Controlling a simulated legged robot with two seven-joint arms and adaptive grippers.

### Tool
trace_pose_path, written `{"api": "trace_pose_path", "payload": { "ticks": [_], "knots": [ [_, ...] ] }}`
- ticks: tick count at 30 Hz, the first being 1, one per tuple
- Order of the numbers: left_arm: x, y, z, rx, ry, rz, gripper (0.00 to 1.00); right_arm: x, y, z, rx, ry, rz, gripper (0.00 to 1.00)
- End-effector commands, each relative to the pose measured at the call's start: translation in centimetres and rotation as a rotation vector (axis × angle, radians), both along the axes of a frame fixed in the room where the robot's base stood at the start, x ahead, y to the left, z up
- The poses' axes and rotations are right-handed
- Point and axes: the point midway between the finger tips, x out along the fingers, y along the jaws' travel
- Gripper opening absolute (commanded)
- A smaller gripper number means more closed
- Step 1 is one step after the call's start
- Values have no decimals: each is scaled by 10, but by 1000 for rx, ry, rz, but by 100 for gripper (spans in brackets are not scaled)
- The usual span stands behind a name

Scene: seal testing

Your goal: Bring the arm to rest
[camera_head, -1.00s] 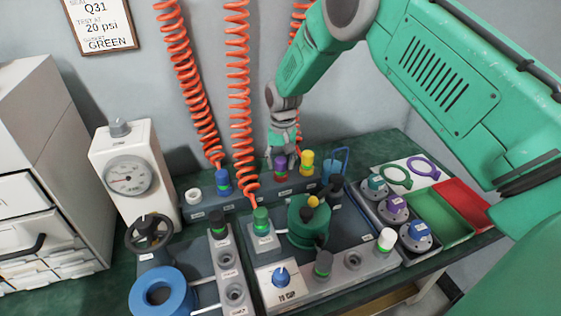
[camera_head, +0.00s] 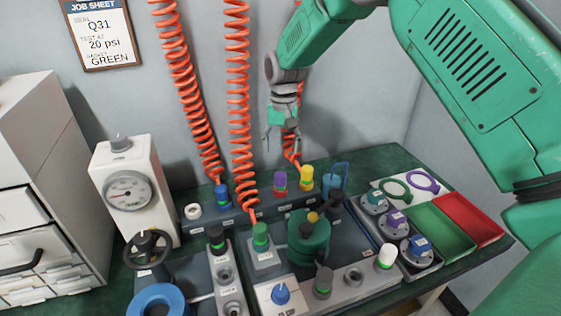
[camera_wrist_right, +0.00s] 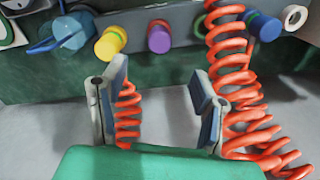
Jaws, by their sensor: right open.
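My right arm comes in from the upper right in the head view, and its gripper (camera_head: 281,138) hangs in the air above the rear rack, near the wall. Its fingers are apart with nothing between them. In the right wrist view the gripper (camera_wrist_right: 158,98) also shows open, its two blue-padded fingers spread, with an orange coil behind the finger at the left. Below it in the head view, a purple-capped connector (camera_head: 280,183) and a yellow-capped connector (camera_head: 306,178) stand in the rack. My left gripper does not show.
Orange coiled hoses (camera_head: 238,100) hang close to the gripper. A pressure gauge box (camera_head: 130,190) stands at left. A green fixture (camera_head: 308,240), valve knobs, a green tray (camera_head: 440,232) and a red tray (camera_head: 468,215) fill the bench. A job sheet (camera_head: 100,32) hangs on the wall.

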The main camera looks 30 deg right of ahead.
Motion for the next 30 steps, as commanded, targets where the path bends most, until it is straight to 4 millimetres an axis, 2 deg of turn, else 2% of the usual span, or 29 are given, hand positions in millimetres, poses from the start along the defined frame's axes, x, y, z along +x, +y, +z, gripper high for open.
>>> {"api": "trace_pose_path", "payload": {
  "ticks": [6,22,25,30],
  "knots": [
    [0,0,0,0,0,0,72,0,0,13,0,1,0,55],
    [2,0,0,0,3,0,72,-1,-1,14,0,1,0,55],
    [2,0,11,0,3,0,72,-1,-1,25,0,1,0,55],
    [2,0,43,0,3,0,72,-1,-1,57,0,0,0,55]
  ]
}}
